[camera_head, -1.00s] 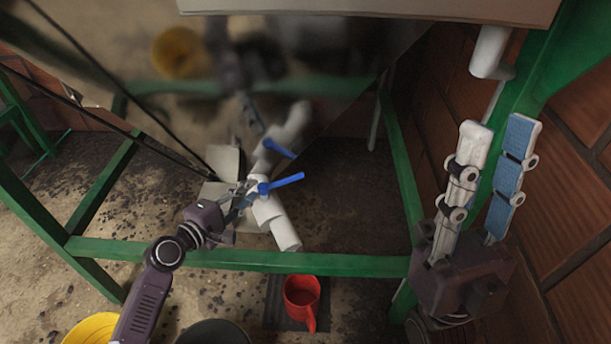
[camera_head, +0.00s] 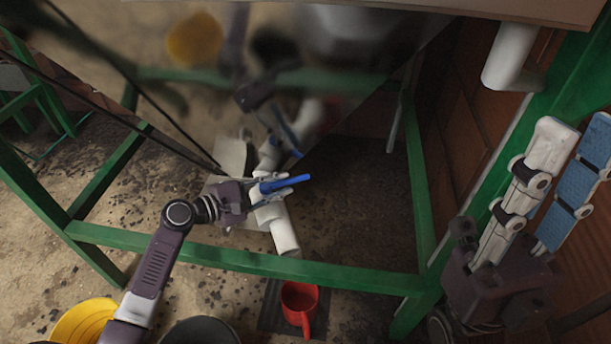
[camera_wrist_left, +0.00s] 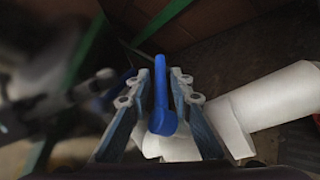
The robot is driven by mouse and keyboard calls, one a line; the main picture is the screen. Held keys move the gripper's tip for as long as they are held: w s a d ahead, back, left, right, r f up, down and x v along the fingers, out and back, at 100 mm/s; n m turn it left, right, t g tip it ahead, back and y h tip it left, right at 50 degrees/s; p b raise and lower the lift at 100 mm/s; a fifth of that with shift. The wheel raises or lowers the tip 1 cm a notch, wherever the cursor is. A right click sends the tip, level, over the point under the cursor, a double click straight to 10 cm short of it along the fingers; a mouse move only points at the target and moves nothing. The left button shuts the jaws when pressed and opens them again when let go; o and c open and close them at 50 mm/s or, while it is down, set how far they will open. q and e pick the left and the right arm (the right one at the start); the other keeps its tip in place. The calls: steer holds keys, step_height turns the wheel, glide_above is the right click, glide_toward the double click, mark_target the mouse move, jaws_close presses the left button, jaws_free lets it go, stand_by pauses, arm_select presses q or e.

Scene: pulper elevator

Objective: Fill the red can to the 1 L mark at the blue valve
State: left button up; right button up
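The blue valve's lever (camera_head: 285,183) sits on a white pipe (camera_head: 283,233) that slants down behind the green beam. The lever points right. My left gripper (camera_head: 271,185) is at the lever. In the left wrist view its fingers (camera_wrist_left: 160,82) stand on both sides of the blue lever (camera_wrist_left: 160,102), with small gaps visible. The red can (camera_head: 300,303) stands upright on a dark mat (camera_head: 268,318), below the pipe's end in the picture, handle toward me. Its liquid level and marks cannot be made out. My right gripper (camera_head: 558,160) is raised at the right, open and empty.
A green frame beam (camera_head: 180,249) runs between me and the pipe. A yellow bowl (camera_head: 85,322) and a dark round container (camera_head: 200,330) stand at the lower left. A green post (camera_head: 400,315) is right of the can. A brick wall closes the right side.

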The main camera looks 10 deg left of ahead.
mark_target(293, 180)
arm_select(q)
steer(key=b+x, duration=0.2)
steer(key=x, duration=0.3)
steer(key=shift+w+d+f, duration=0.1)
steer(key=shift+w+f, duration=0.05)
steer(key=shift+f, duration=0.05)
steer(key=shift+w+d, duration=0.5)
steer(key=shift+c, duration=0.6)
jaws_close()
